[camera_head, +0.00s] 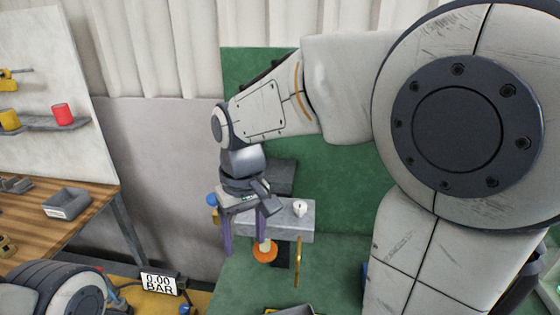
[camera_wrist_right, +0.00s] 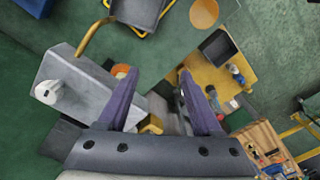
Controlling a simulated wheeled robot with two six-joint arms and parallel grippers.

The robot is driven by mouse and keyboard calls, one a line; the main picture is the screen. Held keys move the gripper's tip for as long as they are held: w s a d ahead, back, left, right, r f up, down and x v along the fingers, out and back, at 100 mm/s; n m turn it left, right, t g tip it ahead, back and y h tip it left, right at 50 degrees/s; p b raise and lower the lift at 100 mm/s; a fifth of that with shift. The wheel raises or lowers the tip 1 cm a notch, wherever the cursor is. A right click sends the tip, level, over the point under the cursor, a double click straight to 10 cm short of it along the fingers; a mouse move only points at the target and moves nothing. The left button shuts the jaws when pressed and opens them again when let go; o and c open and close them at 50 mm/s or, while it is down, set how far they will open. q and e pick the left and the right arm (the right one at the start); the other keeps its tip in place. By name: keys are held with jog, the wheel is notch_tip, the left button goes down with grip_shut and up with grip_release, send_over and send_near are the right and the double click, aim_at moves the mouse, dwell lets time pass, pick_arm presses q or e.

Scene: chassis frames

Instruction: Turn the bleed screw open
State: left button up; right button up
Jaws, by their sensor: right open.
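A grey block (camera_head: 285,217) on the green bench carries a small white round fitting (camera_head: 299,207). A curved brass tube (camera_head: 298,262) hangs from its front. I cannot tell for sure which small part is the bleed screw. My right gripper (camera_head: 244,232) is open, its purple fingers pointing down at the block's left end. In the right wrist view the fingers (camera_wrist_right: 160,92) are apart with nothing held, and the block (camera_wrist_right: 88,75) with the white fitting (camera_wrist_right: 47,92) lies to their left. A small yellow part (camera_wrist_right: 152,126) shows low between the fingers. My left gripper is out of view.
A display (camera_head: 159,284) reading 0.00 BAR stands on a yellow surface at lower left. An orange disc (camera_head: 264,253) shows near the right fingers. A wooden bench (camera_head: 85,215) with a grey bin (camera_head: 66,203) is at left. My right arm covers much of the right side.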

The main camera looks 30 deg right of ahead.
aim_at(300, 204)
jog(key=w+d+r+m+p, duration=0.2)
jog(key=d+r+p, duration=0.1)
jog(key=d+r, duration=0.3)
jog(key=w+d+r+m+p, duration=0.25)
jog(key=d+r, duration=0.25)
jog(key=d, duration=0.3)
pick_arm(q)
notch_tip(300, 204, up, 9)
jog(key=p, duration=0.1)
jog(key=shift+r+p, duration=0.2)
jog(key=shift+p, duration=0.1)
pick_arm(e)
jog(key=shift+m, duration=0.25)
jog(key=f, duration=0.7)
jog(key=s+f, duration=0.1)
jog(key=f, duration=0.2)
jog(key=shift+d+f, duration=0.25)
jog(key=shift+d, duration=0.1)
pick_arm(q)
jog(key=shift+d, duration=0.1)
pick_arm(e)
grip_shut()
